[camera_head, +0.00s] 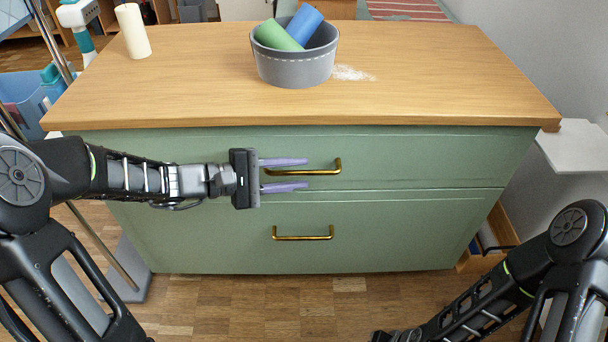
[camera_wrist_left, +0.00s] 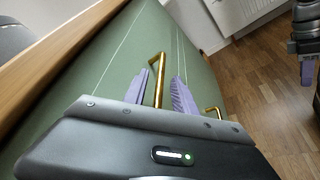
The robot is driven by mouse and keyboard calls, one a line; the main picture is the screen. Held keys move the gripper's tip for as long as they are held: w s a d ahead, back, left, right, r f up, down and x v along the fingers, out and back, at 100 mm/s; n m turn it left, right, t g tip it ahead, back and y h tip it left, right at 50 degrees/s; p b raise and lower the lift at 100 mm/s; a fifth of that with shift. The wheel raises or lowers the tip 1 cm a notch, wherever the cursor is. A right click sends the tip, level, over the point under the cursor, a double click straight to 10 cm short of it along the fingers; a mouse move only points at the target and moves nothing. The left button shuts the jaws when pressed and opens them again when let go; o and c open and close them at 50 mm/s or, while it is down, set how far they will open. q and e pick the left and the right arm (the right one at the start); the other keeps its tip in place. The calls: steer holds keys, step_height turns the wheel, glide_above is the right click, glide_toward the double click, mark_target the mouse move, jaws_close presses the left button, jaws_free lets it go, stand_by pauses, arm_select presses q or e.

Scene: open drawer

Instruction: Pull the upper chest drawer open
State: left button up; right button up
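The green chest's upper drawer (camera_head: 420,155) looks shut, flush with the lower front. Its brass bar handle (camera_head: 338,166) is partly behind my left gripper's fingers. My left gripper (camera_head: 297,174) is open, with one purple finger above the handle bar and one below it. In the left wrist view the upper handle (camera_wrist_left: 158,75) shows between the two spread fingers (camera_wrist_left: 164,92), with a gap visible on each side. Whether the fingertips reach past the bar is unclear. My right gripper is cut off in the head view; its purple fingers (camera_wrist_left: 307,70) show small in the left wrist view.
The lower front (camera_head: 400,225) has a similar brass handle (camera_head: 303,237). On the wooden top (camera_head: 440,70) stand a grey basket (camera_head: 295,72) holding a green and a blue roll, and a white candle (camera_head: 133,32). The floor in front is clear.

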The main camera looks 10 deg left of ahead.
arm_select(q)
steer(key=shift+x, duration=1.15)
steer(key=shift+c, duration=0.2)
jaws_close()
stand_by(0.4)
